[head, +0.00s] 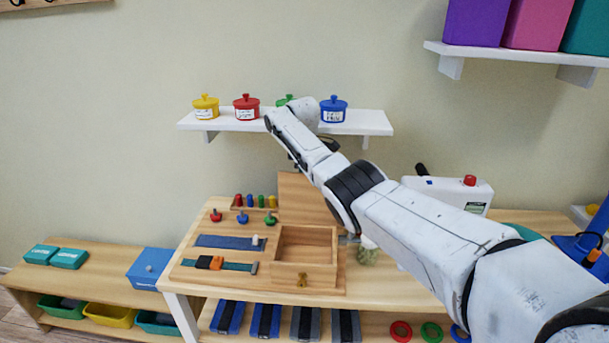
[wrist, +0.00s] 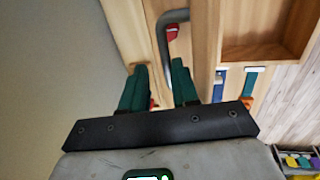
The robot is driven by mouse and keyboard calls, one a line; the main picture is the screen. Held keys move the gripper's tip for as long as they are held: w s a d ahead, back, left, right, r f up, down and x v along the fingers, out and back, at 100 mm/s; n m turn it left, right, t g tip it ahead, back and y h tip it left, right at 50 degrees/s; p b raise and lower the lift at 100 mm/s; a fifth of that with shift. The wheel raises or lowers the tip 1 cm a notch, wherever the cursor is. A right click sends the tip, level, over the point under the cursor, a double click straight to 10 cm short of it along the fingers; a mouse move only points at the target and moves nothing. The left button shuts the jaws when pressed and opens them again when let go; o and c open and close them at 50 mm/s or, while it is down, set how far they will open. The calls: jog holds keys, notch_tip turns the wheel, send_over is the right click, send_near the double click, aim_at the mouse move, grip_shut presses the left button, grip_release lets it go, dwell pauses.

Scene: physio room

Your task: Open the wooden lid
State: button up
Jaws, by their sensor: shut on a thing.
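The wooden lid (head: 296,196) stands raised at the back of an open wooden box (head: 305,262) on the activity board, partly behind my arm. The box's compartment looks empty, and a brass latch piece (head: 304,281) shows on its front. My gripper (head: 328,145) is at the lid's upper right, mostly hidden by my arm. The open box (wrist: 262,52) shows to the right there.
The board also carries coloured pegs (head: 255,201), knobs and straps (head: 230,242). A wall shelf (head: 362,125) with lidded pots (head: 246,107) is close behind my arm. A white device (head: 450,191) stands on the right. A grey bent bar (wrist: 166,28) shows near my fingers.

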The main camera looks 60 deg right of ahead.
jog(key=o, duration=0.3)
jog(key=shift+s+d+f, duration=0.25)
jog(key=shift+f, duration=0.35)
jog(key=r, duration=0.4)
jog(key=a+r, duration=0.1)
jog(key=r, duration=0.3)
jog(key=a+r+b, duration=0.1)
jog(key=r, duration=0.3)
jog(key=shift+s, duration=0.1)
jog(key=shift+a, duration=0.1)
jog(key=shift+f, duration=0.1)
